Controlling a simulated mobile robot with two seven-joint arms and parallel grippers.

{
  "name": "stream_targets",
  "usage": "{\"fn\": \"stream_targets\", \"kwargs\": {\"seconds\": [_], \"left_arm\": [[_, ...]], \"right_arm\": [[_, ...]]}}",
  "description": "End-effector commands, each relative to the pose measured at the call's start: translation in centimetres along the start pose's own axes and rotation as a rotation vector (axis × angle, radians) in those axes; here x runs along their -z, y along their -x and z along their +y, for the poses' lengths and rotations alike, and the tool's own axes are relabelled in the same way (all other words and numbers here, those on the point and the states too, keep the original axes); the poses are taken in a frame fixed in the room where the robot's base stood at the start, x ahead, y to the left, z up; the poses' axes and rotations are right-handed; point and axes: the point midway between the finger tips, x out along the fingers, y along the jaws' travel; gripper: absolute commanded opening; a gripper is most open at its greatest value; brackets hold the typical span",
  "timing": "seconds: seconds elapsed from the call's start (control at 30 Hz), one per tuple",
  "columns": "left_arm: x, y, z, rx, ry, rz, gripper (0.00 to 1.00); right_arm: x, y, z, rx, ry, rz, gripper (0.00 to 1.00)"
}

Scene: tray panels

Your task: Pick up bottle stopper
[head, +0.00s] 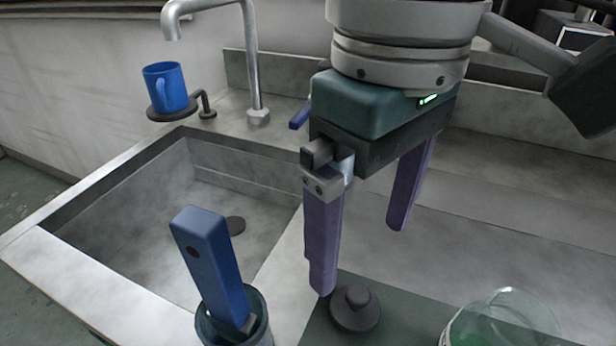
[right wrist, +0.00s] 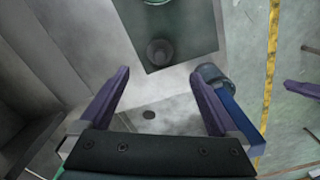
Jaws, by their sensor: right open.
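The bottle stopper (head: 355,308) is a dark grey disc with a round knob on top. It rests upright on a dark green panel (head: 405,318) on the counter. My right gripper (head: 360,258) is open and empty, pointing down above and slightly behind the stopper, with its purple fingers apart. In the right wrist view the stopper (right wrist: 159,50) lies ahead of the gap between the open fingertips (right wrist: 160,73), not between them. A purple finger-like piece (right wrist: 303,88) at the right edge of that view looks like part of my left gripper; its opening does not show.
A blue-handled tool (head: 210,262) stands in a dark blue holder (head: 258,325) left of the stopper. A clear greenish glass container (head: 500,322) stands to its right. A sink (head: 190,185) lies at left, with a faucet (head: 253,60) and blue mug (head: 165,90) behind.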

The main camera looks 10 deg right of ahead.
Motion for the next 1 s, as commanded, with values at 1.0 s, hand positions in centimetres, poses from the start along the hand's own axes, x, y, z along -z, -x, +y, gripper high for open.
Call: {"fn": "stream_targets", "kwargs": {"seconds": [1.0], "left_arm": [[-0.6,-1.9,0.1,-0.001,0.0,-0.002,0.0]], "right_arm": [[-0.5,-9.2,0.1,0.0,0.005,0.001,0.9]]}}
